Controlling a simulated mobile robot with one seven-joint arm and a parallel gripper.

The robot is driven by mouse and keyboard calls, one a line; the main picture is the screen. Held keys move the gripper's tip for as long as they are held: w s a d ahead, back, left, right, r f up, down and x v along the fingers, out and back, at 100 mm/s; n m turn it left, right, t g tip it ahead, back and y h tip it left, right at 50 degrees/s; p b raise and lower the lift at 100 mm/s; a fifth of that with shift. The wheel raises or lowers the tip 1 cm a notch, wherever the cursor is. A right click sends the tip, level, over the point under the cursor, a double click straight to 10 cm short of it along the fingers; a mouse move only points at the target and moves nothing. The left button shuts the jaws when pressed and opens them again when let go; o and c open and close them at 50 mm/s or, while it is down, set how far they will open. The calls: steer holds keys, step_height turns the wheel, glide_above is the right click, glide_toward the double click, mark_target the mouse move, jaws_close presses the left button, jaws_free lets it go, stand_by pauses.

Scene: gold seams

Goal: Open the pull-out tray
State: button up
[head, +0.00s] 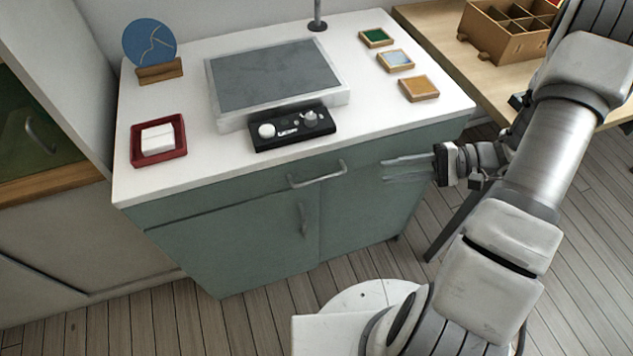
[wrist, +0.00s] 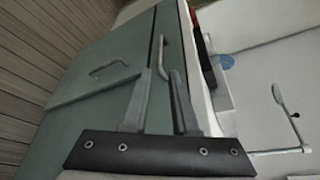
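The pull-out tray's green front (head: 240,199) runs just under the white top of the cabinet and looks shut, flush with the cabinet. Its bar handle (head: 317,175) is at the middle of the front. My gripper (head: 384,171) is to the right of the handle, with its two fingers apart and pointing left along the front. In the wrist view, the handle (wrist: 162,58) shows just beyond and between the tips of my open gripper (wrist: 160,75). Nothing is held. Whether the fingers touch the handle's near end cannot be told in the wrist view; the head view shows a gap.
Below are cabinet doors with a handle (head: 303,219). On the top are a grey slab (head: 277,75), a black tray (head: 292,128), a red dish (head: 158,157) and small framed squares (head: 396,60). A wooden table (head: 440,35) stands at the right. Floor in front is partly free.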

mark_target(322, 180)
steer(key=b+x, duration=0.3)
steer(key=x, duration=1.4)
steer(key=shift+a, duration=0.1)
jaws_close()
stand_by(0.7)
